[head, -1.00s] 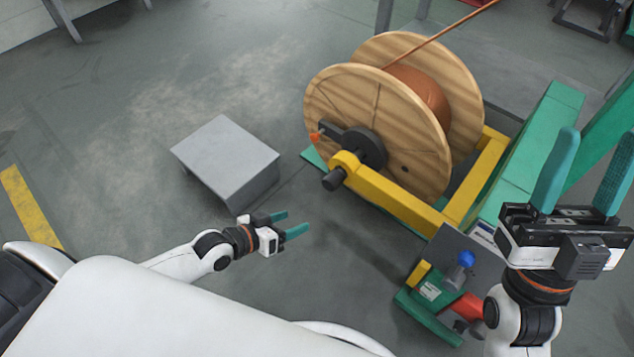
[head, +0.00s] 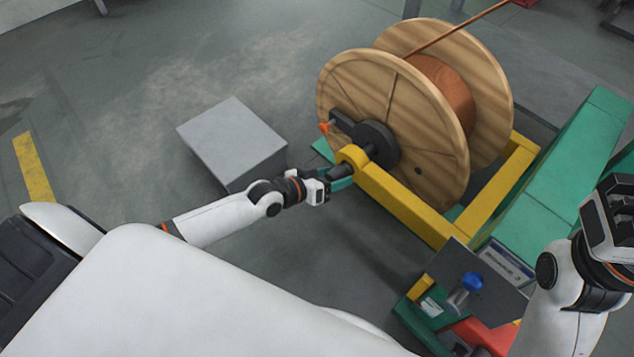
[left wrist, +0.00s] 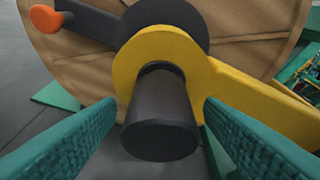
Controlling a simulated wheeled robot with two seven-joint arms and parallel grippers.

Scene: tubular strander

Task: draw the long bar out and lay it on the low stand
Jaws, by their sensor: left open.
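The long bar shows as a dark round end (head: 339,171) sticking out of the yellow bearing ring (head: 352,156) in front of the wooden reel. In the left wrist view the bar end (left wrist: 161,120) lies between the two green fingers. My left gripper (head: 342,177) is open around the bar end; I see a gap on both sides. The rest of the bar is hidden in the reel's hub. The low stand is probably the grey box (head: 232,140) left of the reel, with a bare flat top. My right gripper (head: 612,220) is at the right edge, its fingers out of frame.
The wooden reel (head: 395,120) with copper wire sits in a yellow frame (head: 405,208). An orange-tipped handle (head: 325,127) sticks out beside the hub. A blue knob (head: 472,281) stands on a panel at lower right. Grey floor is clear around the box.

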